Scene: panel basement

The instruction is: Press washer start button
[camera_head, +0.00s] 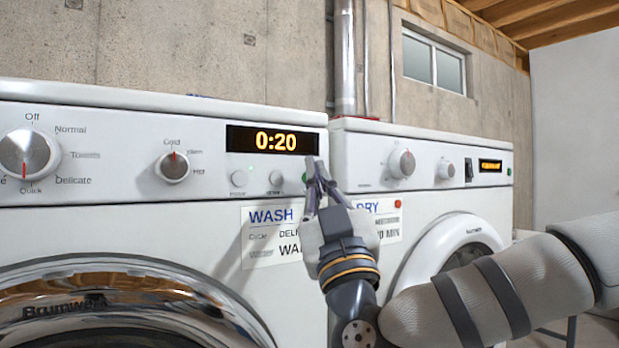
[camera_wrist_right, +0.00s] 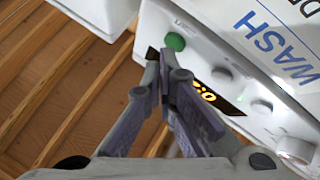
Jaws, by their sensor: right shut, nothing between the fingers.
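The white washer (camera_head: 120,230) stands at the left of the head view, with its display (camera_head: 272,140) lit at 0:20. Its green button (camera_head: 305,177) is at the right end of the panel, partly hidden behind my right gripper (camera_head: 314,172). The green button also shows clearly in the right wrist view (camera_wrist_right: 175,41). My right gripper is shut and empty, its tips close to the button in the wrist view (camera_wrist_right: 160,68). I cannot tell if they touch it. My left gripper is out of view.
Two round grey-white buttons (camera_head: 239,178) sit left of the green one. The temperature knob (camera_head: 173,167) and cycle knob (camera_head: 27,154) are farther left. A white dryer (camera_head: 440,200) stands at the right, behind my right arm. A paper label (camera_head: 262,255) is below the panel.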

